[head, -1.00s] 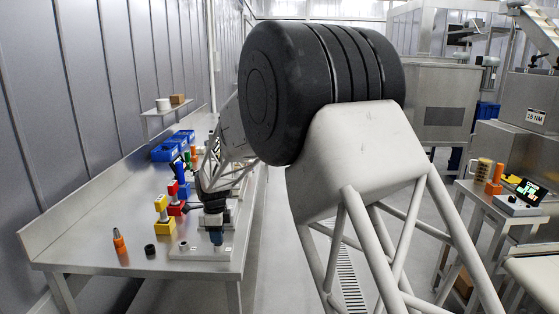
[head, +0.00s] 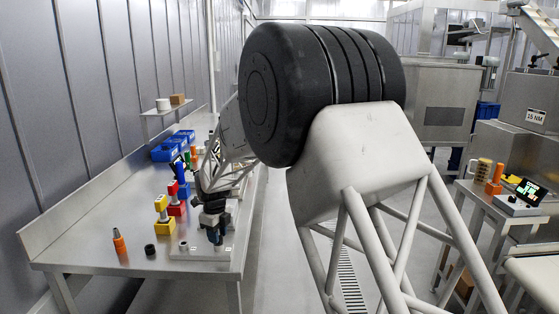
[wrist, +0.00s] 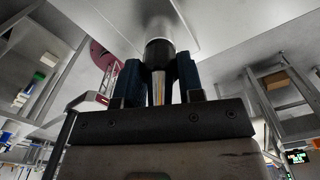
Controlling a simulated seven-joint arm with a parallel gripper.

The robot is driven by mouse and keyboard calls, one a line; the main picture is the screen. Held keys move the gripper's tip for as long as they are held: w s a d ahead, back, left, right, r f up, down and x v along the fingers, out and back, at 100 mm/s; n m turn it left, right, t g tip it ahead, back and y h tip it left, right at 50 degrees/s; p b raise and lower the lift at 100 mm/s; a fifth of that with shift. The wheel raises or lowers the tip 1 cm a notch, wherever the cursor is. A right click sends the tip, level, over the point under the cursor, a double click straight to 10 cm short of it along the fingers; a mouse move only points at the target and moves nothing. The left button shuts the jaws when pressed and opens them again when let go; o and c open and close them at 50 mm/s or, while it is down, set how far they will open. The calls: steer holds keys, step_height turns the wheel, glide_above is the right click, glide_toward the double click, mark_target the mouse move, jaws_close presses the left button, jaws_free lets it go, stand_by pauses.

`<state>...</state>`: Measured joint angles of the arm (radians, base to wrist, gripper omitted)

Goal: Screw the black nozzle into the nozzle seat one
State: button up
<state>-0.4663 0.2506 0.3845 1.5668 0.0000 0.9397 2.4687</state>
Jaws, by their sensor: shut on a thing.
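My gripper (wrist: 158,82) is shut on the black nozzle (wrist: 159,52), its blue-padded fingers on either side of the nozzle's silver cone. The nozzle's black collar points away from my gripper, toward a grey cylindrical seat (wrist: 157,24) on a pale plate. Collar and seat look in line and very close; I cannot tell whether the threads are engaged. In the head view my gripper (head: 215,236) points down over the pale fixture plate (head: 187,252) at the bench's near right edge. The nozzle and seat are hard to make out there.
On the steel bench (head: 90,248) stand an orange nozzle (head: 119,241) and a small black ring (head: 150,249). Yellow (head: 165,226), red (head: 176,208) and blue (head: 181,174) pieces stand left of my arm. Blue bins (head: 164,152) are farther back. The bench's left side is clear.

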steer(key=shift+m, duration=2.8)
steer(key=o, duration=1)
steer(key=shift+o, duration=0.2)
steer(key=shift+n, duration=0.3)
steer(key=n, duration=0.7)
steer(key=shift+n, duration=1.9)
